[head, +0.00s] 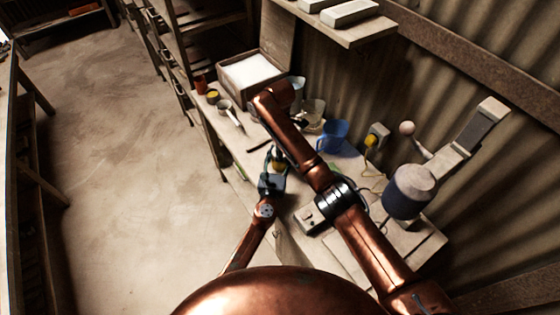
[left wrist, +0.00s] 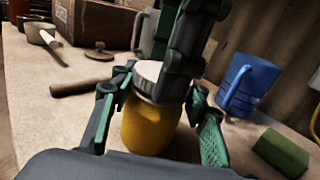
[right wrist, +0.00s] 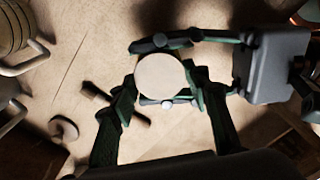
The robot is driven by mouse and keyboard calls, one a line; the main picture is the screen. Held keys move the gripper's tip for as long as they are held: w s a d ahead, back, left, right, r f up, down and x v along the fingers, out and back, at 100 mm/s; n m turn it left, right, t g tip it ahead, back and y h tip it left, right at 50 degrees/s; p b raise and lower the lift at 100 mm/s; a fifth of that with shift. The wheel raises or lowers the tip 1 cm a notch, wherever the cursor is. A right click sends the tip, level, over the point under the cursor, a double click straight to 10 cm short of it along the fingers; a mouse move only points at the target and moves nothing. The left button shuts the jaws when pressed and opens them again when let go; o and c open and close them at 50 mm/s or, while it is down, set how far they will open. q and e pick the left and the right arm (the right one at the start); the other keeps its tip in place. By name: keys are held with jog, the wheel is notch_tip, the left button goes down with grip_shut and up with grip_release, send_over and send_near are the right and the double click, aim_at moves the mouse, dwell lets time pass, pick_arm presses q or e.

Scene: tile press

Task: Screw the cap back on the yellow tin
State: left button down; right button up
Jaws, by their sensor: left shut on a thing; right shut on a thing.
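The yellow tin (left wrist: 150,125) stands upright on the bench, between the fingers of my left gripper (left wrist: 160,97), which is shut on it. The tin also shows small in the head view (head: 279,163). The pale round cap (right wrist: 160,77) lies on top of the tin's mouth, seen from above in the right wrist view. My right gripper (right wrist: 162,82) is shut on the cap's sides. In the left wrist view the cap's rim (left wrist: 148,77) looks level, partly hidden by a right finger. How far it is threaded I cannot tell.
A blue jug (left wrist: 248,85) and a green block (left wrist: 281,152) stand to the right of the tin in the left wrist view. A wooden stick (left wrist: 80,86) and a round wooden lid (left wrist: 99,53) lie to the left. A large box (head: 250,72) stands at the back.

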jog(key=m, duration=0.3)
jog(key=shift+d+m, duration=0.1)
jog(key=shift+m, duration=0.3)
jog(key=o, duration=1.3)
jog(key=shift+r, duration=2.25)
jog(key=shift+c, duration=0.4)
